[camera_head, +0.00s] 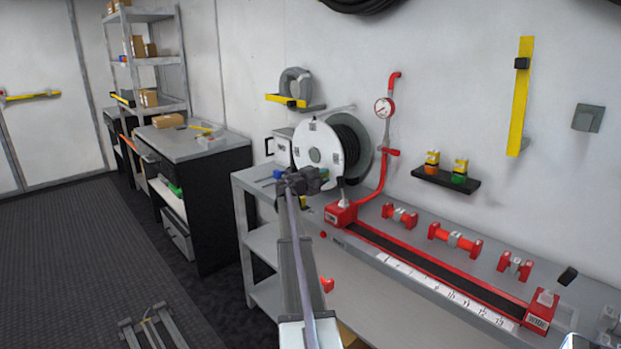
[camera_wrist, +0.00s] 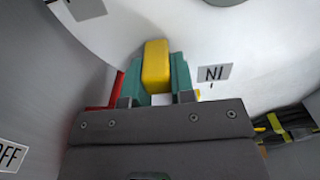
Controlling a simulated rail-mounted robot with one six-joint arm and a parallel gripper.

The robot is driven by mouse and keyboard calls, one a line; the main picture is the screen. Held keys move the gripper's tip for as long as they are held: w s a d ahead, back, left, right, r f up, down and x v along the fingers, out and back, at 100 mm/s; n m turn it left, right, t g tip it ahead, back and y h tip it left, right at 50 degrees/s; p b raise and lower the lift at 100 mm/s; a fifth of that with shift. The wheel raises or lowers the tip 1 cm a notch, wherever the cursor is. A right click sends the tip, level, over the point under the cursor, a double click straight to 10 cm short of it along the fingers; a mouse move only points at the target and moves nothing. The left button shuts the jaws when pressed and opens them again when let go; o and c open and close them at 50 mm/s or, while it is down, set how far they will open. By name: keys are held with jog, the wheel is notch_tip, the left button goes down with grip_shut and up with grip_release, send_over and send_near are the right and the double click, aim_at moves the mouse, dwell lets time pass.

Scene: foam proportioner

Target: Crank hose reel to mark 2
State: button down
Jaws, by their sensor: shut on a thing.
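The hose reel (camera_head: 318,143) is a white disc with black hose wound behind it, at the back of the bench in the head view. Its white face (camera_wrist: 225,40) fills much of the wrist view. My gripper (camera_wrist: 156,76) is shut on a yellow crank handle (camera_wrist: 156,64), with a teal finger on each side of it. In the head view my gripper (camera_head: 303,182) is at the lower edge of the reel, and its fingertips are hidden.
A red-ended trough with a numbered scale (camera_head: 450,292) runs along the bench. Red couplings (camera_head: 455,240) lie behind it. A grey cabinet (camera_head: 190,145) stands left, with open floor before it.

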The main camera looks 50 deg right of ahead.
dwell(0.3)
jog(key=c, duration=1)
grip_release()
jog(key=shift+o, duration=0.2)
jog(key=w+a, duration=0.2)
jog(key=a, duration=0.8)
jog(key=shift+a, duration=0.35)
